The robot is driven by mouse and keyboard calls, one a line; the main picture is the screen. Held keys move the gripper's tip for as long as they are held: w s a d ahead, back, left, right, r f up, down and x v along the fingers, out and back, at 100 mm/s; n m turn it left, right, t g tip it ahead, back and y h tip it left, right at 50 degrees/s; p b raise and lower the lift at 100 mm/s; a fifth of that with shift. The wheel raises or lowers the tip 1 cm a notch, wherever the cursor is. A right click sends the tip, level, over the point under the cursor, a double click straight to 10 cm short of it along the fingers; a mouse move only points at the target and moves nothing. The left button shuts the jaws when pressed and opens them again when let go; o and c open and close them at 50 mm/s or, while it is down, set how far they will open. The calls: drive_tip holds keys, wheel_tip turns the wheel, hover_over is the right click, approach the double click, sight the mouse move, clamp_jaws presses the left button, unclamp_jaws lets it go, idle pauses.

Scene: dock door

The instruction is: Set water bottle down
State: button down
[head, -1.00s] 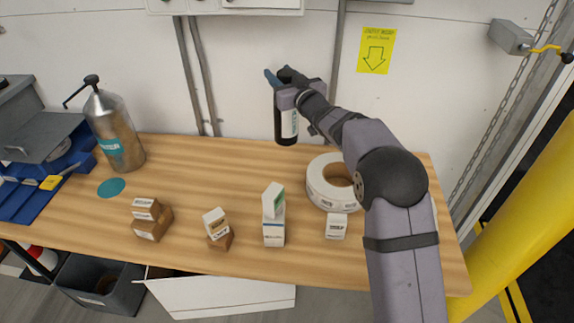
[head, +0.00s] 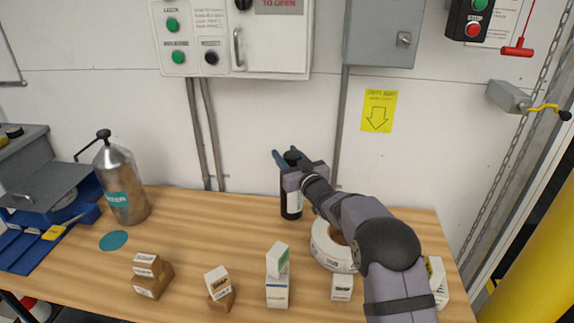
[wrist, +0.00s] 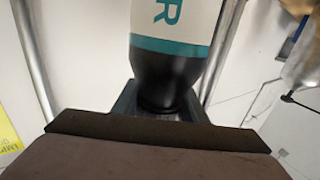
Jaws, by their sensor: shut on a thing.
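The water bottle (head: 291,205) is black with a white label and stands upright near the back edge of the wooden table, behind the tape roll. My gripper (head: 290,165) is shut on its upper part. Its base shows against the tabletop; I cannot tell if it touches. In the wrist view the bottle (wrist: 170,65) fills the top middle, with a white label, a teal band and a black part between the fingers. A flat teal disc (head: 113,240) lies bare on the table at the left.
A steel can (head: 123,190) with a teal label stands behind the disc. A white tape roll (head: 328,255) is in front of the bottle. Several small boxes (head: 277,291) line the front. A blue tray (head: 35,235) is at far left. The middle back of the table (head: 215,220) is clear.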

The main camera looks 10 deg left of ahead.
drive_tip(key=shift+f, duration=1.55)
drive_tip(key=shift+f, duration=0.2)
drive_tip(key=c, duration=1.1)
unclamp_jaws()
drive_tip(key=shift+s+d+r, duration=0.1)
drive_tip(key=shift+s+d, duration=0.05)
drive_tip(key=b+v, duration=0.1)
drive_tip(key=v, duration=1)
drive_tip(key=shift+s+b, duration=0.25)
drive_tip(key=shift+b, duration=0.05)
